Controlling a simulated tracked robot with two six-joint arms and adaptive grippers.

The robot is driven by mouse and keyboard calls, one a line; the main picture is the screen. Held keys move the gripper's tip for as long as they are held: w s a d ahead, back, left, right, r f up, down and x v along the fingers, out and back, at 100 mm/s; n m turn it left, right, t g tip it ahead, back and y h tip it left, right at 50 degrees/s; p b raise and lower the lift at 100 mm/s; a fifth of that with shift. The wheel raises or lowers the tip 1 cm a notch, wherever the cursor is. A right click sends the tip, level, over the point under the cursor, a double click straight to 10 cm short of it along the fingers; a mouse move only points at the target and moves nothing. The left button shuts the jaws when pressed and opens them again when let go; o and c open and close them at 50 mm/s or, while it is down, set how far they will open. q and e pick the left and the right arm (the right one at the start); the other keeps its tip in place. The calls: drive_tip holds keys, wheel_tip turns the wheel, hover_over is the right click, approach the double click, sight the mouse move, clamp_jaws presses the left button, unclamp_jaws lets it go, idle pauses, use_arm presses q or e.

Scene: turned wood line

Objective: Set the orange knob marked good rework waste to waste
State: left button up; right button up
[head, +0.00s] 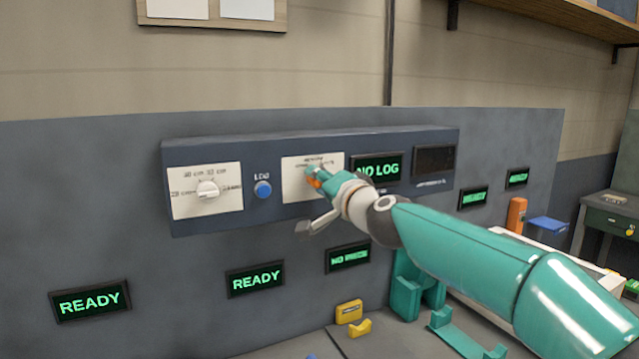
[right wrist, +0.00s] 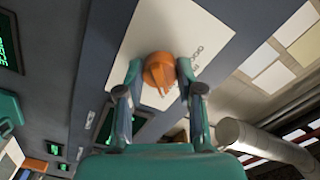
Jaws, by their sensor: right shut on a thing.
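The orange knob (right wrist: 158,72) sits on a white plate (right wrist: 190,25) on the dark panel. In the head view only a bit of the orange knob (head: 315,183) shows beside my gripper. My right gripper (right wrist: 158,80) is shut on the knob, with one finger on each side of it. It also shows in the head view (head: 314,176), in front of the white plate (head: 295,188). The plate's lettering is partly hidden and too small to read, so I cannot tell which mark the knob points to. My left gripper is not in view.
Left of the plate are a blue button (head: 263,189) and a white dial (head: 207,190). A green "NO LOG" display (head: 378,168) is just right of the plate. "READY" displays (head: 90,300) sit below. Yellow blocks (head: 349,311) and a teal stand (head: 405,290) are under the panel.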

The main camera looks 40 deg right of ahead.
drive_tip(key=shift+f, duration=0.1)
drive_tip(key=o, duration=1.1)
drive_tip(key=shift+d, duration=0.15)
drive_tip(key=shift+o, duration=0.2)
drive_tip(key=shift+s, duration=0.1)
drive_tip(key=v, duration=1.1)
drive_tip(key=shift+s, duration=0.35)
